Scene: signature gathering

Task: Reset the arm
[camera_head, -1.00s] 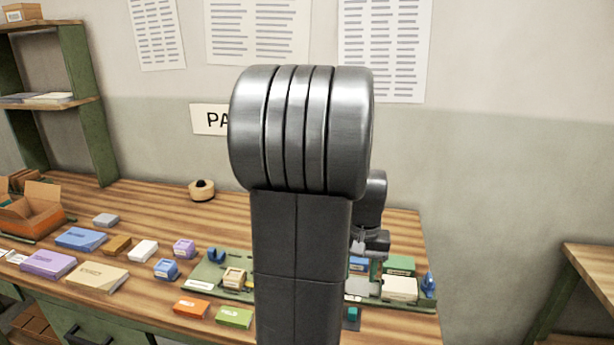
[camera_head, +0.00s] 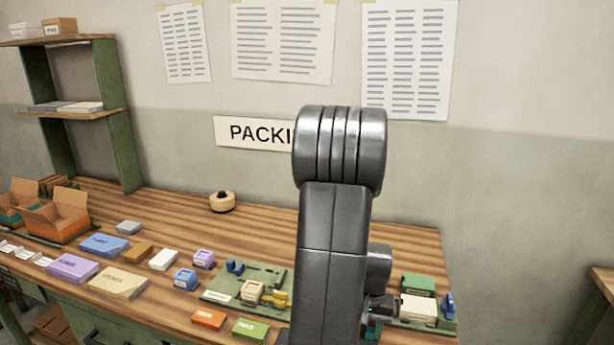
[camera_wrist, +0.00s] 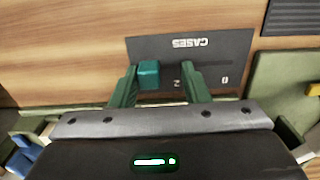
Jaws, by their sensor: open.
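My arm stands upright in front of the head camera and hides part of the bench. My gripper shows in the wrist view (camera_wrist: 160,78) with its two green fingers apart. A small teal block (camera_wrist: 148,74) sits between the fingers, close to the left one; I cannot tell whether they touch. Beneath it is a dark plate marked CASES (camera_wrist: 212,52). In the head view the gripper is mostly hidden behind my arm, low over the bench's right part.
The wooden bench (camera_head: 170,205) carries a purple box (camera_head: 72,267), a tan box (camera_head: 118,281), a green tray with small items (camera_head: 215,296) and an open carton (camera_head: 58,216). A tape roll (camera_head: 222,202) stands at the back. The bench's back middle is clear.

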